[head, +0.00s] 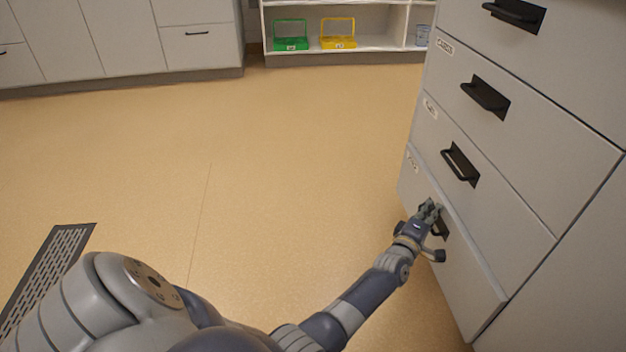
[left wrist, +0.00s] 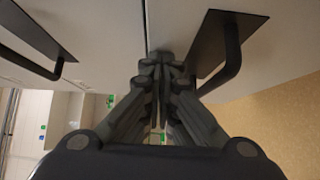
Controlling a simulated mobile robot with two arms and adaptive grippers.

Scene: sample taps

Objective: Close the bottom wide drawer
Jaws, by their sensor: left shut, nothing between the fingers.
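The bottom wide drawer (head: 455,275) is the lowest grey front of the cabinet at right in the head view. Its front stands slightly out from the drawer above, with a thin ledge along its top edge. Its black handle (head: 441,228) is partly hidden by my left gripper (head: 430,207). In the left wrist view my left gripper (left wrist: 162,75) is shut and empty, its fingertips at the drawer front beside the handle (left wrist: 232,60), near the seam with the drawer above. I cannot tell whether the tips touch the front. My right gripper is not in view.
Other drawers with black handles (head: 460,165) are stacked above and look flush. White cabinets (head: 120,40) and a shelf with a green carrier (head: 291,43) and a yellow carrier (head: 338,42) stand at the back. A floor grate (head: 48,270) lies at left. The tan floor between is clear.

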